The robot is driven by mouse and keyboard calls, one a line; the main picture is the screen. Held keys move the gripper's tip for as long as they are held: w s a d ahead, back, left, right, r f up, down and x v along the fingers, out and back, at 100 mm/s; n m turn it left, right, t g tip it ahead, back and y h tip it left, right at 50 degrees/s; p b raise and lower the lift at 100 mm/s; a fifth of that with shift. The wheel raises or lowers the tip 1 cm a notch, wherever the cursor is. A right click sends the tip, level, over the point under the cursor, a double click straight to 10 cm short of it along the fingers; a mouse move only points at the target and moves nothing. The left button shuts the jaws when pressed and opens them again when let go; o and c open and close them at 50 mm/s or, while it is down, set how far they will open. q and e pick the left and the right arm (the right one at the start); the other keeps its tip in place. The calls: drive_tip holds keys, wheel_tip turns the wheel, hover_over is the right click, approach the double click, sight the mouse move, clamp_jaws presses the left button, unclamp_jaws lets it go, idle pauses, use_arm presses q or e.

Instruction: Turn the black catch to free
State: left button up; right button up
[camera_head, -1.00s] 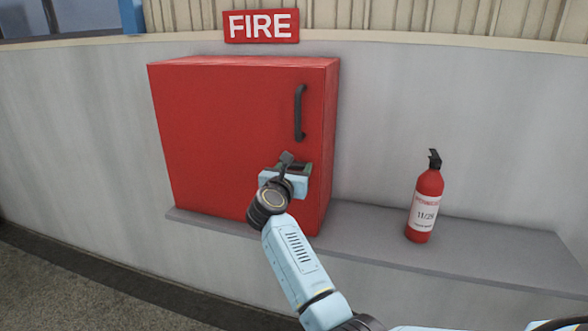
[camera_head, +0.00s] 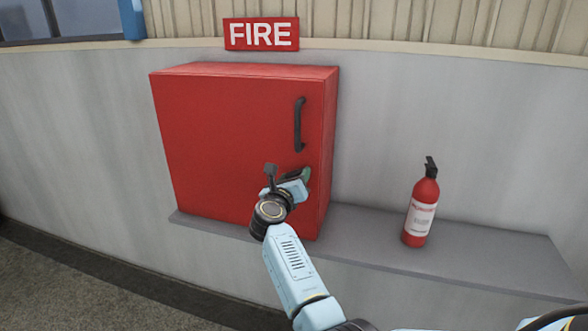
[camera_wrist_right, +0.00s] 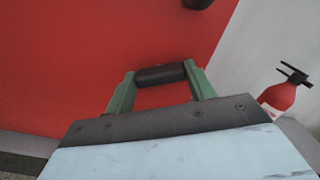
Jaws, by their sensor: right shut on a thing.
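A closed red cabinet (camera_head: 225,140) stands on a grey ledge, with a black bar handle (camera_head: 299,125) upright near the right edge of its door. My right gripper (camera_head: 304,175) is at the door below the handle, rolled to a tilt. In the right wrist view its two green fingers (camera_wrist_right: 160,84) are shut on the black catch (camera_wrist_right: 160,74), which lies across between the fingertips. In the head view the catch is hidden by the gripper. My left gripper is not in view.
A red fire extinguisher (camera_head: 421,208) stands on the grey ledge (camera_head: 480,250) right of the cabinet, and shows in the right wrist view (camera_wrist_right: 281,94). A FIRE sign (camera_head: 261,34) hangs above the cabinet. The ledge between cabinet and extinguisher is clear.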

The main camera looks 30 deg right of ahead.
drive_tip(key=n+p, duration=0.4)
drive_tip(key=n, duration=0.1)
drive_tip(key=shift+r+n, duration=0.15)
drive_tip(key=shift+n, duration=0.25)
drive_tip(key=n+p, duration=0.2)
drive_tip(key=n, duration=0.1)
drive_tip(key=shift+p, duration=0.35)
drive_tip(key=shift+n+p, duration=0.9)
drive_tip(key=shift+n, duration=1.1)
drive_tip(key=o, duration=1)
